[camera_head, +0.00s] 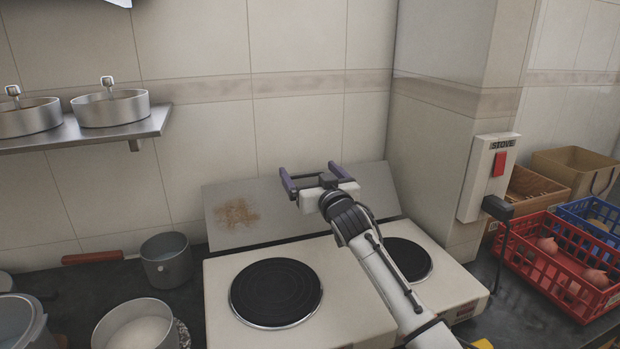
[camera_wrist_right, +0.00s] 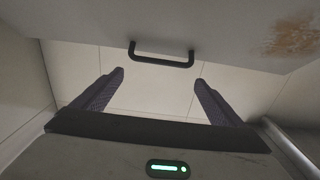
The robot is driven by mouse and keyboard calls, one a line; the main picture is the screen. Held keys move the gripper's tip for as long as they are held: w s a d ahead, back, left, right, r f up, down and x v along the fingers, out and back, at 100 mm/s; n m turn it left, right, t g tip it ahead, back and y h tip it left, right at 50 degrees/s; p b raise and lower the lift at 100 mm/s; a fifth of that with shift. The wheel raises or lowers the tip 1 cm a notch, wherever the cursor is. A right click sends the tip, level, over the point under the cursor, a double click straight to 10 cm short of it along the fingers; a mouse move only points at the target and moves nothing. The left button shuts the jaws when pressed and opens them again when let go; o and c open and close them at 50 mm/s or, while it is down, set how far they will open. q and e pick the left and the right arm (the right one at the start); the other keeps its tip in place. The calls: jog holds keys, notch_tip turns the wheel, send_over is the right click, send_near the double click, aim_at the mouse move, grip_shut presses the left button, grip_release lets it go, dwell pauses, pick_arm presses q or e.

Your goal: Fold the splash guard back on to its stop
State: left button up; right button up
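The splash guard (camera_head: 275,224) is a grey sheet panel with a brown stain, leaning back behind the stove (camera_head: 345,305). I cannot tell whether it touches the wall or a stop. In the right wrist view the guard (camera_wrist_right: 225,35) fills the top, with a black bar handle (camera_wrist_right: 160,62) near its edge. My right gripper (camera_head: 309,170) is in front of the guard's upper edge, its purple fingers spread wide. In the wrist view the right gripper (camera_wrist_right: 160,77) is open and empty; the handle lies just beyond and between its fingertips. The head view hides the handle. My left gripper is out of view.
A stove switch box (camera_head: 487,180) is on the right wall pillar. A red basket (camera_head: 560,275) stands on the right counter. A pot (camera_head: 167,262) stands left of the stove. A steel shelf (camera_head: 90,133) with canisters is at upper left.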

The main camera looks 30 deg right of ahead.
jog(key=shift+f, duration=0.3)
jog(key=s+a, duration=0.1)
jog(key=s, duration=0.9)
jog(key=shift+a, duration=0.15)
jog(key=shift+s+r, duration=0.1)
